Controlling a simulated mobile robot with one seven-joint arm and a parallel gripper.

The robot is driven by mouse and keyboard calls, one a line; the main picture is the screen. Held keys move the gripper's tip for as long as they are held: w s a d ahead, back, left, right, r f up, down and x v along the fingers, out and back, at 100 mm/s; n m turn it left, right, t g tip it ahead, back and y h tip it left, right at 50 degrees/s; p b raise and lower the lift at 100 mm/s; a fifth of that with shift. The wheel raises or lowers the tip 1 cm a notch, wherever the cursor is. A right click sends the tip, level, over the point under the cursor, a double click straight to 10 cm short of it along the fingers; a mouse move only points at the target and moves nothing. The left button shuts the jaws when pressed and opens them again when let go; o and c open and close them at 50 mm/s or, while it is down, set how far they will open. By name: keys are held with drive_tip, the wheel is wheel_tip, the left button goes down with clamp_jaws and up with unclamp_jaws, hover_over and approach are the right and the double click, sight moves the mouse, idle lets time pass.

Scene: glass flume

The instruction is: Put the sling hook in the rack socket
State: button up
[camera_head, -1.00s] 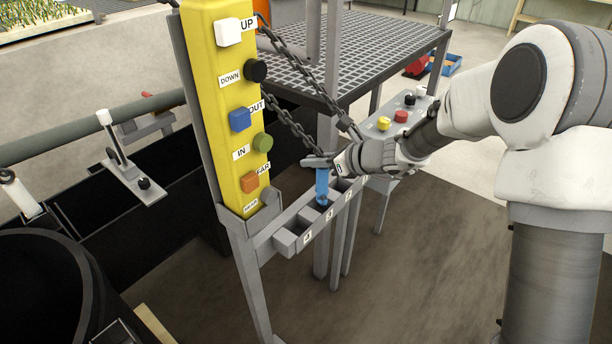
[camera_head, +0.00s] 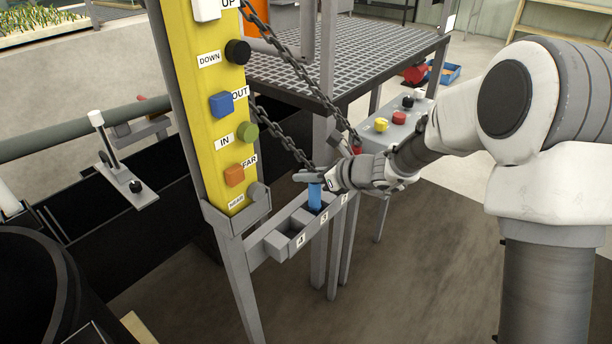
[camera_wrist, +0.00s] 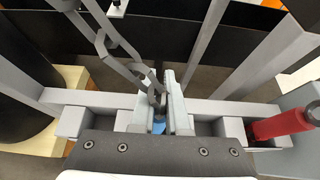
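The sling hook, seen as a short blue cylinder (camera_head: 315,196) with a dark chain near its top, stands upright at the rack (camera_head: 277,245). Its lower end is hidden by the rack, seemingly inside a socket, but I cannot tell how deep. My gripper (camera_head: 312,178) reaches in from the right, over the top of the blue part. In the wrist view, the two fingers (camera_wrist: 160,105) lie close on either side of the dark chain end, with the blue part (camera_wrist: 158,127) low between them. They appear shut on the hook. The exact contact is partly hidden.
A yellow button pendant (camera_head: 200,110) stands just left of the rack. Chains (camera_head: 285,45) hang beside the rack. A red cylinder (camera_wrist: 283,124) sits at the right in the wrist view. A grey button box (camera_head: 385,130) and a grated platform (camera_head: 345,50) stand behind.

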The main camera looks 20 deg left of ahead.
drive_tip(key=o, duration=0.4)
